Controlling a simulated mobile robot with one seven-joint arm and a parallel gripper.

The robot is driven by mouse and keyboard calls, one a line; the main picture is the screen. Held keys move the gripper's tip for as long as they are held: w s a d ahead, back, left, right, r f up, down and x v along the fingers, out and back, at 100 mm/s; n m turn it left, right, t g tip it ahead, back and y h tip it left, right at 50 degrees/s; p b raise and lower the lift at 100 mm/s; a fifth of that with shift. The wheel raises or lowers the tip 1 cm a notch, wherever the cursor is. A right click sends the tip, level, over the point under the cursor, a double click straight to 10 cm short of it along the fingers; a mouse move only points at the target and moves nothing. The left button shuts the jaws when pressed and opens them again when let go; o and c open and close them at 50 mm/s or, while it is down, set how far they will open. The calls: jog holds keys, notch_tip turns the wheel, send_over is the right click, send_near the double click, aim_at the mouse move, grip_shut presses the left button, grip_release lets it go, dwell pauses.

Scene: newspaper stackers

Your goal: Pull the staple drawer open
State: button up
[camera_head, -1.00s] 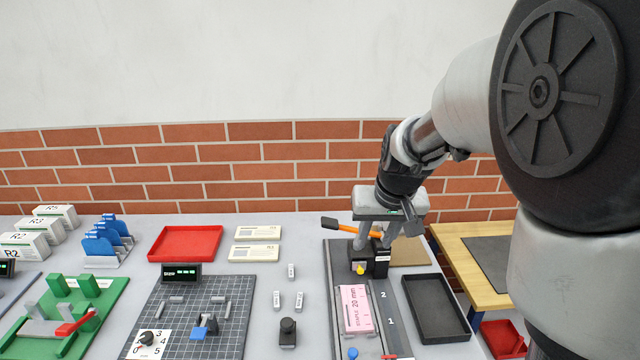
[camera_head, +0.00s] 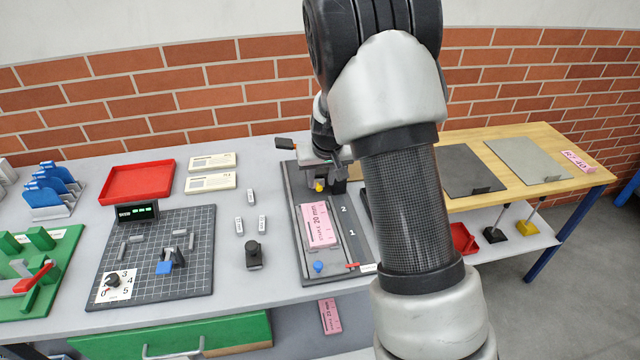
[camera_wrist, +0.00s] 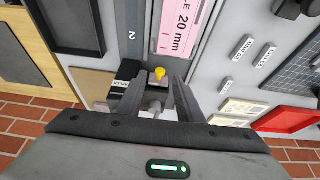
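A black stapler block with a yellow knob (camera_head: 319,186) stands at the back of a grey rail bed; the block shows a white label in the wrist view (camera_wrist: 122,88). My gripper (camera_wrist: 157,80) is at this block, its two fingers apart on either side of the yellow knob; it appears not to be closed on anything. In the head view my gripper (camera_head: 330,163) is partly hidden behind my arm. A green drawer front (camera_head: 170,338) with a metal bar handle (camera_head: 172,350) is under the table's front edge, far from my gripper. Which one is the staple drawer I cannot tell.
A pink 20 mm staple pack (camera_head: 318,226) lies on the rail bed. A gridded plate (camera_head: 190,275) and a red tray (camera_head: 137,181) are to the left. A wooden table (camera_head: 560,150) is at right.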

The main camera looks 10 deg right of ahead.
aim_at(319, 187)
jog(key=shift+x, duration=1.8)
grip_shut()
